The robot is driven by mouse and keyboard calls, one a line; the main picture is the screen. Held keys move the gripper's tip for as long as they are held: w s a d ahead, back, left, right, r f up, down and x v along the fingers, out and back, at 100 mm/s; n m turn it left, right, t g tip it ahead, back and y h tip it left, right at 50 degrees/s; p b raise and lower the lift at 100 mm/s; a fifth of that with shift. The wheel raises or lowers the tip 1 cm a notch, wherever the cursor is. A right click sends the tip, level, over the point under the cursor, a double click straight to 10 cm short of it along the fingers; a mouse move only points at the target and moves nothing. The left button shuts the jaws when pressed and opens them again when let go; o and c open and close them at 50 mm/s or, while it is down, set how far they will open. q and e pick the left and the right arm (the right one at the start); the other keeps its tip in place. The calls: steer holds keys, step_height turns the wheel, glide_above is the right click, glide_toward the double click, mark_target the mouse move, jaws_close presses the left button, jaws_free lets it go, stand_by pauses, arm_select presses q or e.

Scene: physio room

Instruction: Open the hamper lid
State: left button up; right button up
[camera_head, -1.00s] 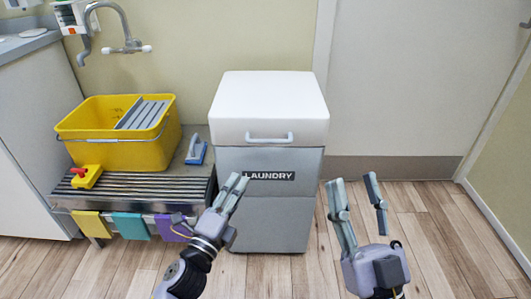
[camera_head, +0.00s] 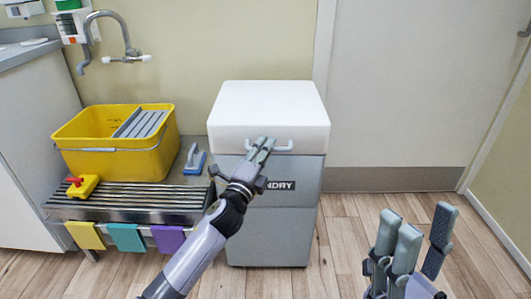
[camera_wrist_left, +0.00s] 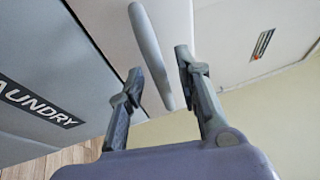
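The grey laundry hamper (camera_head: 270,230) stands against the wall with its white lid (camera_head: 268,103) down. A pale handle (camera_head: 283,149) runs across the lid's front; it also shows in the left wrist view (camera_wrist_left: 150,50). My left gripper (camera_head: 262,146) is at the handle's left part and covers some of the LAUNDRY label. In the left wrist view its fingers (camera_wrist_left: 158,75) are apart, with the handle bar between them and a gap showing on the right side. My right gripper (camera_head: 420,232) is open and empty at the lower right, away from the hamper.
Coloured cloths hang from the bench front. The floor (camera_head: 345,240) right of the hamper is clear.

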arm_select(q)
steer(key=shift+w+d+r, duration=0.1)
steer(key=shift+w+d, duration=0.05)
steer(key=shift+w, duration=0.15)
steer(key=shift+c, duration=0.3)
jaws_close()
stand_by(0.5)
